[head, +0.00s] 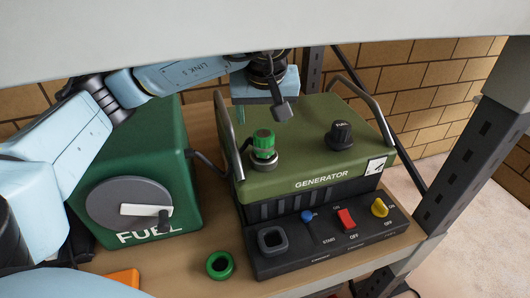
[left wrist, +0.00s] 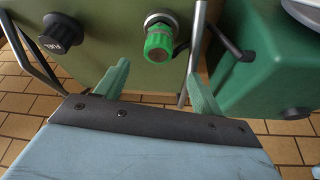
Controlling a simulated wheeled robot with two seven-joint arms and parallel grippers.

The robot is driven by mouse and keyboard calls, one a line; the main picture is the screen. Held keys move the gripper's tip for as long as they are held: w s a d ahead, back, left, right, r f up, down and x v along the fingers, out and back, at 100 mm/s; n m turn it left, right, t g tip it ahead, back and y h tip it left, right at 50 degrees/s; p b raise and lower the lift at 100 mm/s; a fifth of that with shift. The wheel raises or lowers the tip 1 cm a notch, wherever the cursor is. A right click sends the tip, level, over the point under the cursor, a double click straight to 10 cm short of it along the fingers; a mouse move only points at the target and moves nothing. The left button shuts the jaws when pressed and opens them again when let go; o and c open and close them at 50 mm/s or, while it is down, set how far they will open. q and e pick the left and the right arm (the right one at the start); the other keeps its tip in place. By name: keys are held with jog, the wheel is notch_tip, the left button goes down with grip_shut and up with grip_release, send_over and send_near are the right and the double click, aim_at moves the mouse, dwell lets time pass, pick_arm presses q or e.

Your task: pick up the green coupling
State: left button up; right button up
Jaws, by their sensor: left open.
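A ribbed green coupling (head: 264,141) stands upright on a grey round fitting on top of the olive generator (head: 300,155). It also shows in the left wrist view (left wrist: 159,42), just beyond the gap between my fingers. A separate green ring (head: 219,265) lies on the wooden shelf in front of the generator; I cannot tell its exact kind. My left gripper (head: 262,113) is open and empty, behind and above the coupling, with its green-tinted fingers (left wrist: 158,72) apart and the coupling not between them. My right gripper is not in view.
Metal handle bars (head: 228,135) rise on both sides of the generator, one close to the coupling. A black FUEL knob (head: 340,135) stands to the right. A green fuel tank (head: 165,185) stands at left. A control panel (head: 330,238) with switches is in front.

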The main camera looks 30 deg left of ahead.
aim_at(264, 134)
pick_arm(q)
jog(key=x, duration=0.3)
jog(key=shift+f, duration=0.2)
jog(key=p+x, duration=0.2)
jog(key=x, duration=0.2)
jog(key=shift+w+f, duration=0.2)
jog(key=shift+f, duration=0.15)
jog(key=shift+w+f+p, duration=0.15)
jog(key=shift+f+p, duration=0.15)
jog(key=shift+c, duration=0.5)
jog(key=c, duration=1)
